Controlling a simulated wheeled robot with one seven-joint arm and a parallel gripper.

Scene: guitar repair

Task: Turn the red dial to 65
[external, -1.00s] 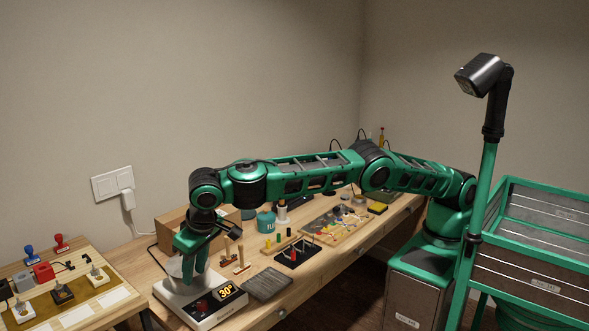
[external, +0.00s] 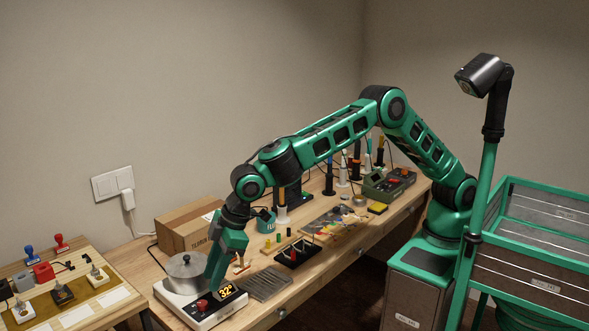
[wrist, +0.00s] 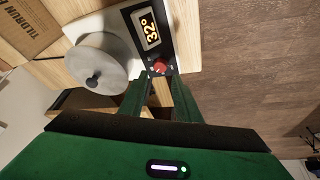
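The red dial (external: 202,306) is on the front panel of a white hot plate (external: 181,306), next to a lit display (external: 227,291) that reads 32°. In the wrist view the red dial (wrist: 160,66) sits just beyond the fingertips, below the display (wrist: 151,28). A round metal pot (external: 186,270) with a dark lid knob stands on the plate. My gripper (wrist: 161,82) is open, its two green fingers apart with a gap between them. The fingertips are close to the dial; contact is not clear.
A dark slatted pad (external: 268,283) lies right of the hot plate. A cardboard box (external: 190,229) stands behind it. A black tray (external: 292,253) and small tools are farther right. The bench's front edge is close to the hot plate.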

